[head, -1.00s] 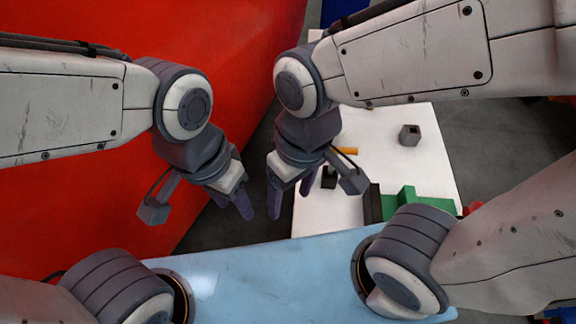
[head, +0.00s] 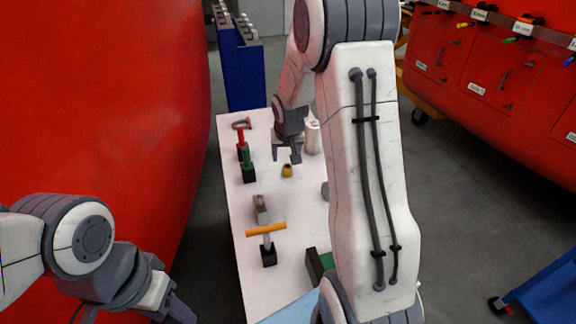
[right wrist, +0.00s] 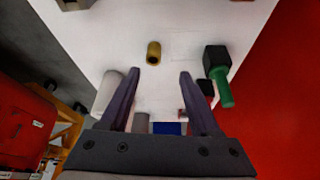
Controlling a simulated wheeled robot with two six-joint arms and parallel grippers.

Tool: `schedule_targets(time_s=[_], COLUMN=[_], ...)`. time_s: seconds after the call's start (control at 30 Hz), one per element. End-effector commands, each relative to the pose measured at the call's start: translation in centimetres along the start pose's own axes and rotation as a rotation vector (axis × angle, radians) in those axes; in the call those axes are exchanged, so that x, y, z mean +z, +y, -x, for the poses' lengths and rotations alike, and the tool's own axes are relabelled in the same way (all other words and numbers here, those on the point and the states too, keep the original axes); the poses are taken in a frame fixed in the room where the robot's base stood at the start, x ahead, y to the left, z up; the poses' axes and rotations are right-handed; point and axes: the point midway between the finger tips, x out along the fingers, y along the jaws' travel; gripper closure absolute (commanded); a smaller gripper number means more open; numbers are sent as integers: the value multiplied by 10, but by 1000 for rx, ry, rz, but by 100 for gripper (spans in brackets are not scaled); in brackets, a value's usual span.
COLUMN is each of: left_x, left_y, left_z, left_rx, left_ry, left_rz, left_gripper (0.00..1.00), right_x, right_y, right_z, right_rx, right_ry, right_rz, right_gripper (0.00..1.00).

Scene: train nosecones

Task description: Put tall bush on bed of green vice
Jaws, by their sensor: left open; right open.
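A small brass-coloured hollow bush (head: 287,171) stands upright on the white table. It also shows in the right wrist view (right wrist: 153,53), just beyond the fingertips and a little left of the middle between them. My right gripper (head: 287,156) is open and empty, pointing down above the table near this bush, apart from it. The green vice (head: 328,262) is at the near end of the table, with its dark jaw showing. My right arm hides most of the vice, and its bed cannot be seen. My left gripper (head: 178,308) is open and empty at the lower left, off the table.
The white table (head: 236,200) also bears a green-handled piece (head: 248,160), a red-handled piece (head: 241,142), an orange-handled hammer (head: 266,229), a white cylinder (head: 312,137) and a grey piece (head: 325,191) partly behind my right arm. A blue rack (head: 245,75) stands beyond.

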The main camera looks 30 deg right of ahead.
Motion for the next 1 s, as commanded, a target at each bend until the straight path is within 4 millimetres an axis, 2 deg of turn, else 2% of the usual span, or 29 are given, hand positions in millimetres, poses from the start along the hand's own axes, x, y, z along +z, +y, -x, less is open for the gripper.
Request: schedule_targets(time_s=[0.03, 0.17, 0.4, 0.63, 0.83, 1.0], left_x=[0, 0, 0, 0, 0, 0], left_y=[0, 0, 0, 0, 0, 0], left_z=[2, 2, 1, 0, -4, -4], left_rx=[0, 0, 0, 0, 0, 0], left_ry=[0, 0, 0, 0, 0, 0], left_rz=[0, 0, 0, 0, 0, 0], left_gripper=[50, 50, 50, 50, 50, 50], right_x=[-5, -10, -10, -10, -10, -12], right_y=[13, 24, 24, 24, 20, 20], right_z=[-7, -20, -56, -74, -105, -117], right_rx=[11, 20, 20, 20, 21, 21], right_ry=[7, 19, 18, 19, 17, 19], right_rz=[-28, -51, -53, -53, -54, -55], right_gripper=[37, 37, 37, 37, 37, 37])
